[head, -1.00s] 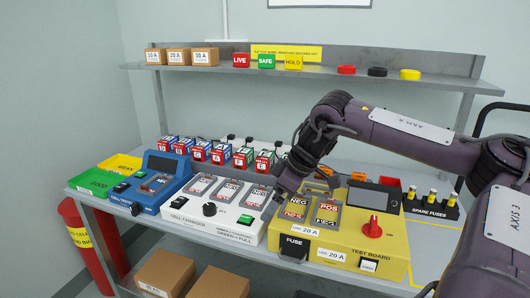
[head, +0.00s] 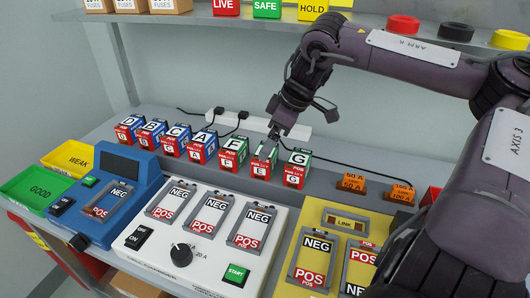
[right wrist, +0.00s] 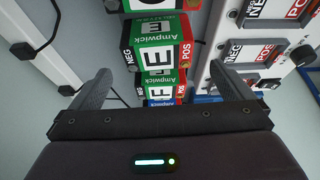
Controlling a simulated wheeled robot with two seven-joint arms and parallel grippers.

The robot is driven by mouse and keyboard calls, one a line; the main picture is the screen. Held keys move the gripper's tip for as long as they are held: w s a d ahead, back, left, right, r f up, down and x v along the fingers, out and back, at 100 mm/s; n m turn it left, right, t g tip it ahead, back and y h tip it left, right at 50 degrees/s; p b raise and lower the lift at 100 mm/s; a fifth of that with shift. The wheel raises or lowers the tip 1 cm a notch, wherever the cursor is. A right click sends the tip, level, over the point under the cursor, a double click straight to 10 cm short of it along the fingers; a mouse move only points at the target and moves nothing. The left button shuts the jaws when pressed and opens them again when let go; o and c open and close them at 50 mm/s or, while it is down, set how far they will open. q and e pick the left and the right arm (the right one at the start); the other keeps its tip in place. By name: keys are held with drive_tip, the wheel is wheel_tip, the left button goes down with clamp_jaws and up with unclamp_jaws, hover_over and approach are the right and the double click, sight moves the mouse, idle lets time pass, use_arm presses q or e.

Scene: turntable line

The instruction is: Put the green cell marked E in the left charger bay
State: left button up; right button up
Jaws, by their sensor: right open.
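The green cell marked E (head: 261,171) stands upright in the back row between the F cell (head: 233,154) and the G cell (head: 296,168). My right gripper (head: 271,146) is open just above it, pointing down. In the right wrist view, the E cell (right wrist: 157,56) shows ahead of the spread fingers (right wrist: 160,88), and no grip on it shows. The white charger has three bays marked NEG and POS; the left charger bay (head: 171,199) is empty. My left gripper is not in view.
Blue and red cells (head: 168,139) fill the row's left part. A blue tester (head: 128,180) stands left of the white charger (head: 190,240), and a yellow test board (head: 290,270) stands to its right. Green (head: 35,188) and yellow (head: 70,157) trays lie at far left. A cable runs behind the cells.

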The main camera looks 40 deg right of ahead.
drive_tip(key=shift+w+a+f, duration=0.1)
drive_tip(key=shift+a+f, duration=0.2)
drive_tip(key=shift+f, duration=0.5)
drive_tip(key=x, duration=0.4)
drive_tip(key=shift+w+d+f, duration=0.2)
drive_tip(key=shift+d, duration=0.1)
drive_tip(key=shift+w+a+f, duration=0.1)
drive_tip(key=shift+f, duration=0.15)
drive_tip(key=c, duration=1.1)
drive_tip(key=shift+w+r, duration=0.1)
drive_tip(key=shift+c, duration=1.1)
drive_tip(key=shift+r, duration=0.1)
